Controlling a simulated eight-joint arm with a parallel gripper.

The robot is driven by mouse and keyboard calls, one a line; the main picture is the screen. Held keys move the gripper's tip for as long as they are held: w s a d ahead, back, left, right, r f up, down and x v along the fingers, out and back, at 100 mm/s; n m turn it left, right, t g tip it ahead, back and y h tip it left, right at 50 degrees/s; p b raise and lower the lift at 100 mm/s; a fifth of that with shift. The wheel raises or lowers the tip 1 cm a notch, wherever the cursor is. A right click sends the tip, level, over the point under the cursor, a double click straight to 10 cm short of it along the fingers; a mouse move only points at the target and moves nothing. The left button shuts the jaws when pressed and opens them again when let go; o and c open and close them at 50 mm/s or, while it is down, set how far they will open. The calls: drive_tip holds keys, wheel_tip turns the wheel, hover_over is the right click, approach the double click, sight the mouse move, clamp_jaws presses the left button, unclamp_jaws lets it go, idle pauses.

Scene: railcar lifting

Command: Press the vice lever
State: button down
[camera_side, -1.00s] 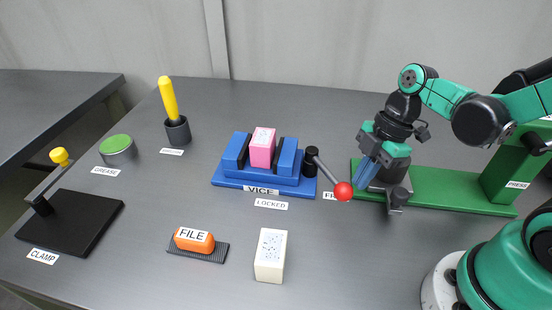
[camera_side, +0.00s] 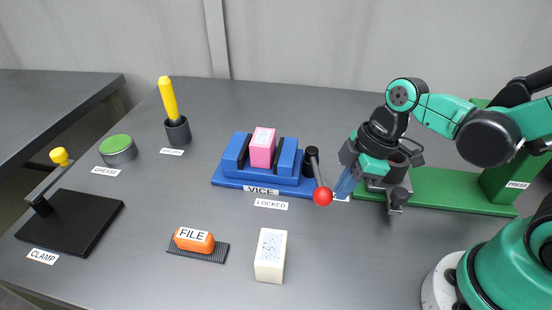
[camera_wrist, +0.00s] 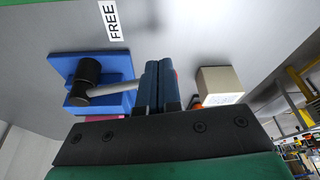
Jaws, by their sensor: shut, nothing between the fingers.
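The blue vice (camera_side: 262,180) stands in the middle of the table with a pink block (camera_side: 262,147) between its jaws. Its lever has a black pivot (camera_side: 311,158), a grey rod and a red ball knob (camera_side: 323,196), angled toward the front near the LOCKED label (camera_side: 271,204). My gripper (camera_side: 343,186) is shut and empty, with its blue fingers just right of the red knob, touching or very close. In the wrist view the shut fingers (camera_wrist: 160,85) hide most of the knob; the grey rod (camera_wrist: 118,88) runs from the pivot (camera_wrist: 86,78) to them.
A cream block (camera_side: 271,256) and an orange file (camera_side: 194,240) lie in front of the vice. A clamp (camera_side: 75,225), grease tin (camera_side: 118,149) and yellow-handled tool in a cup (camera_side: 178,131) are at left. A green press (camera_side: 455,190) stands at right, behind my gripper.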

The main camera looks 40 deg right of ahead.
drive_tip(key=a+m, duration=0.1)
drive_tip(key=w+a+m, duration=0.1)
drive_tip(key=a+m, duration=0.1)
drive_tip(key=w+a+m+t+h, duration=0.1)
drive_tip(key=a+m, duration=0.1)
drive_tip(key=shift+w, duration=0.25)
drive_tip(key=w+a+m, duration=0.1)
drive_tip(key=w+m+h, duration=0.1)
drive_tip(key=m, duration=0.1)
drive_tip(key=shift+w+a, duration=0.1)
drive_tip(key=shift+a, duration=0.25)
drive_tip(key=shift+w+a+m+t, duration=0.3)
drive_tip(key=shift+w+a+m, duration=0.1)
drive_tip(key=shift+w, duration=0.25)
drive_tip(key=shift+w, duration=0.1)
drive_tip(key=s, duration=0.4)
drive_tip(key=shift+d+r, duration=0.3)
drive_tip(key=shift+r, duration=0.05)
drive_tip(key=v, duration=1)
